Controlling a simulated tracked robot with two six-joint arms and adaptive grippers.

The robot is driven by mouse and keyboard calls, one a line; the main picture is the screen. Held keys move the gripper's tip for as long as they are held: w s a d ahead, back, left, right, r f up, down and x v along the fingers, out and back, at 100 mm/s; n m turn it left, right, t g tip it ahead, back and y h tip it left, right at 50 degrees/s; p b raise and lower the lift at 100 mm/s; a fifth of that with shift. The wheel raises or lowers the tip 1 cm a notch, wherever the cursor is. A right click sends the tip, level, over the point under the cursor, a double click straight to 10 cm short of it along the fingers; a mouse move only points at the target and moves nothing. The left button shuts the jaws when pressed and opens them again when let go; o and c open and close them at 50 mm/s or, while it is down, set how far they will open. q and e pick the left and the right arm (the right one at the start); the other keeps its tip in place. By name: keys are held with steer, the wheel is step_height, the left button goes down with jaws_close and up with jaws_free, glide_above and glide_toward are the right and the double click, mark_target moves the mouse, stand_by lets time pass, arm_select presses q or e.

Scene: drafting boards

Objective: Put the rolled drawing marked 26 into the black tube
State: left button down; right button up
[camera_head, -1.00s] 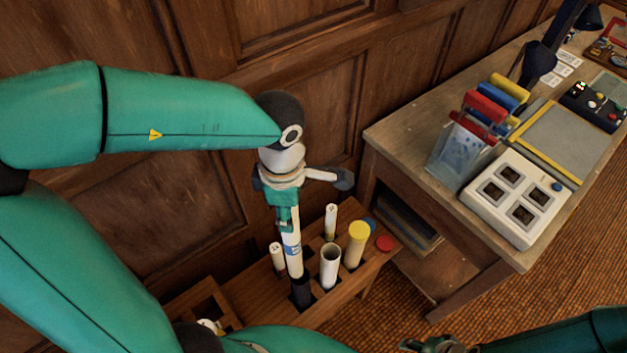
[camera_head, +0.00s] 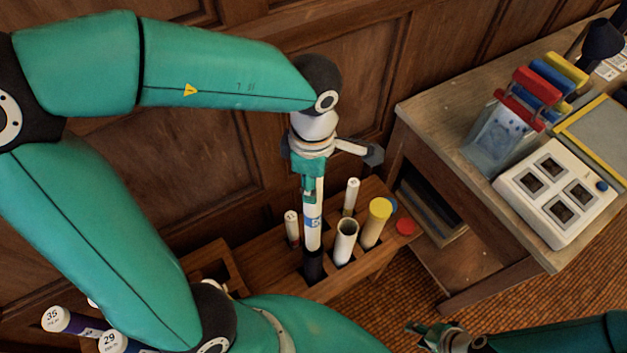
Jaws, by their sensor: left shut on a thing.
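My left gripper (camera_head: 311,190) points down and is shut on a white rolled drawing (camera_head: 313,232) with a blue band. The number on this roll is too small to read. The roll stands upright, and its lower end meets the mouth of the black tube (camera_head: 313,266). I cannot tell how far it is inside. The black tube stands in a slot of the wooden rack. My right gripper (camera_head: 428,336) is low in the picture, far from the rack, and its fingers are too unclear to judge.
The wooden rack (camera_head: 271,273) also holds a white open tube (camera_head: 345,243), a yellow-capped tube (camera_head: 376,222) and slim white rolls (camera_head: 291,227). Rolls marked 35 (camera_head: 68,320) and 29 (camera_head: 122,343) lie at the lower left. A desk (camera_head: 432,112) stands right.

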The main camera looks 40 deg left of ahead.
arm_select(q)
steer(key=shift+f+b, duration=3.1)
steer(key=shift+f, duration=5.05)
steer(key=c, duration=0.7)
jaws_free()
steer(key=shift+o, duration=0.2)
step_height(320, 180, up, 12)
